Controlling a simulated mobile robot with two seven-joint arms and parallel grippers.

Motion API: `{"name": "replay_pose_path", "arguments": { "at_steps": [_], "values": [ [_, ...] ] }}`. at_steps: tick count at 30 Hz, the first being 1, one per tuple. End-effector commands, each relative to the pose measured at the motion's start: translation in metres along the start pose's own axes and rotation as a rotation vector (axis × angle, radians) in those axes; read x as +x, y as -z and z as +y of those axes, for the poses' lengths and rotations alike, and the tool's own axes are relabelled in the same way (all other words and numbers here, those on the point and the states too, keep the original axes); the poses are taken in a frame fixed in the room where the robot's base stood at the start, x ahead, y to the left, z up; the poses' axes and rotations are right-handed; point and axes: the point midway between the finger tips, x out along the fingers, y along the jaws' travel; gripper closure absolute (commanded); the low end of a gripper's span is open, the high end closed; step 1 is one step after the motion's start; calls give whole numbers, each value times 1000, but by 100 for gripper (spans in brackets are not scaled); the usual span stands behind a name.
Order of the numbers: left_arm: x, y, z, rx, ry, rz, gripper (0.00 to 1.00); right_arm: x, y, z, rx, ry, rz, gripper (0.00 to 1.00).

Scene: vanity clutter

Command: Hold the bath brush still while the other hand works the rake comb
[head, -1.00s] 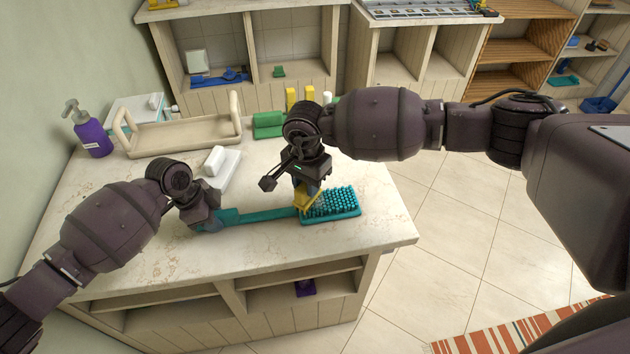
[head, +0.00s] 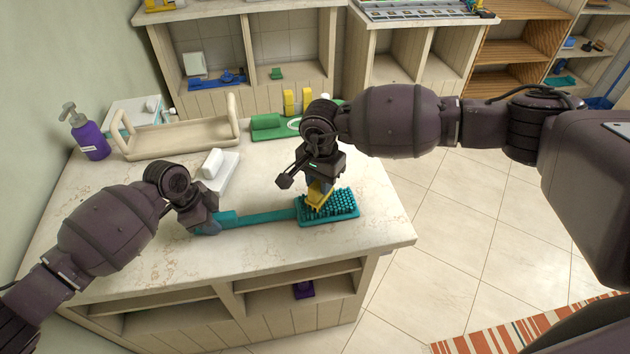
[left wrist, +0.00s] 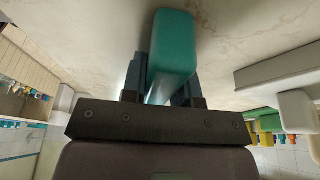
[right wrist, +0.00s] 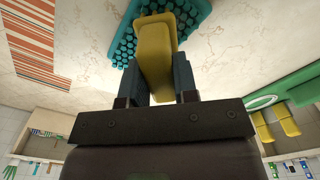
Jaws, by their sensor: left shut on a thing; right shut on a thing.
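The teal bath brush (head: 262,216) lies on the marble counter, its bristle head (head: 345,206) facing up near the right edge. My left gripper (head: 212,226) is shut on the handle end, which also shows between its fingers in the left wrist view (left wrist: 174,50). My right gripper (head: 320,182) is shut on the yellow rake comb (head: 317,197), above the left part of the bristles. In the right wrist view the comb (right wrist: 155,55) reaches over the bristles (right wrist: 185,12). Its tines are hidden there, and I cannot tell how deep they sit.
A purple pump bottle (head: 88,135) and a beige tray (head: 175,138) stand at the back left. A white block on a slab (head: 218,168) lies behind the left gripper. A green item (head: 268,124) lies at the back. The counter front is clear.

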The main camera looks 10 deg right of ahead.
Motion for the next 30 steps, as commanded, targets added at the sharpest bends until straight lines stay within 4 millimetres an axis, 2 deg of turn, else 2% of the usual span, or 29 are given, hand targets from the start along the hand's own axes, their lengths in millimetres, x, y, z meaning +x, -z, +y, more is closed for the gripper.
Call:
{"name": "replay_pose_path", "arguments": {
  "at_steps": [30],
  "values": [
    [0,0,0,0,0,0,93,0,41,42,4,-4,1,92]
  ]
}}
